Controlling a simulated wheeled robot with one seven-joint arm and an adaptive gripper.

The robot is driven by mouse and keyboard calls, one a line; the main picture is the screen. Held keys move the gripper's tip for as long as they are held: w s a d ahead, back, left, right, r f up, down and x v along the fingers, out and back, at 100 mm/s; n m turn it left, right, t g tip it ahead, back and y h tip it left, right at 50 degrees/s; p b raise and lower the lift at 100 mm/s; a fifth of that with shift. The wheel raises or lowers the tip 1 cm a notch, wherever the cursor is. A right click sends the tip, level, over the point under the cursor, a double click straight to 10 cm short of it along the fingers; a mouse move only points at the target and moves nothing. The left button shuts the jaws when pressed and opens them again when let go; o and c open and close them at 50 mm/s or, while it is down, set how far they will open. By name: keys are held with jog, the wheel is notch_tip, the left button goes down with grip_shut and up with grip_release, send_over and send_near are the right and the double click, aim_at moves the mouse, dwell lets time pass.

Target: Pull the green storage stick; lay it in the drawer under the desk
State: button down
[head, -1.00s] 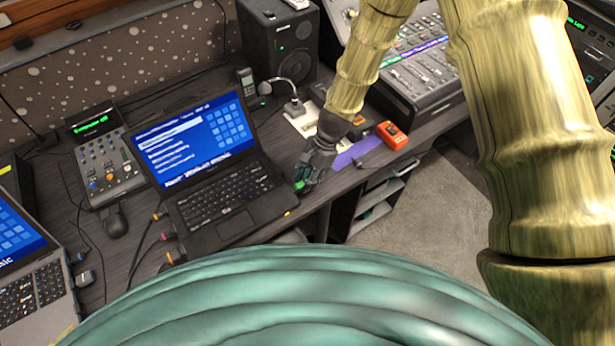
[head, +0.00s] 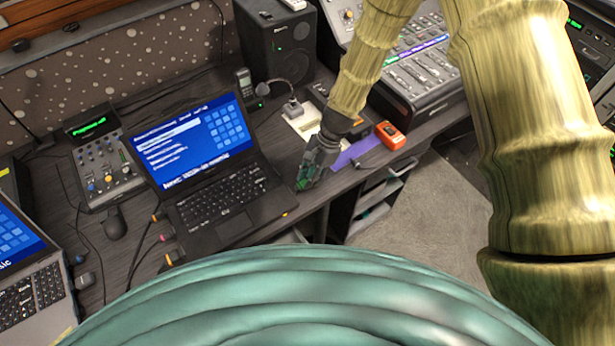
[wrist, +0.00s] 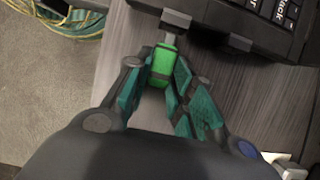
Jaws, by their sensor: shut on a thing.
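The green storage stick (wrist: 163,62) is between my fingertips in the wrist view. Its metal end points up at the laptop's edge; I cannot tell whether it is still in the port. My gripper (wrist: 158,78) is shut on the stick's green body. In the head view my gripper (head: 306,180) is low at the right side of the black laptop (head: 222,204), by the desk's front edge, and the stick is too small to make out. A grey open drawer (head: 384,197) shows under the desk, right of my gripper, partly hidden by the desk.
An orange device (head: 390,135) and a purple strip (head: 356,152) lie on the desk behind my gripper. A mixing console (head: 420,75) stands at the back right. Cable plugs stick out of the laptop's left side. Grey floor (head: 430,205) is open to the right of the drawer.

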jog(key=shift+w+d, duration=0.45)
jog(key=shift+d, duration=0.2)
jog(key=shift+w+d, duration=0.45)
jog(key=shift+d, duration=0.15)
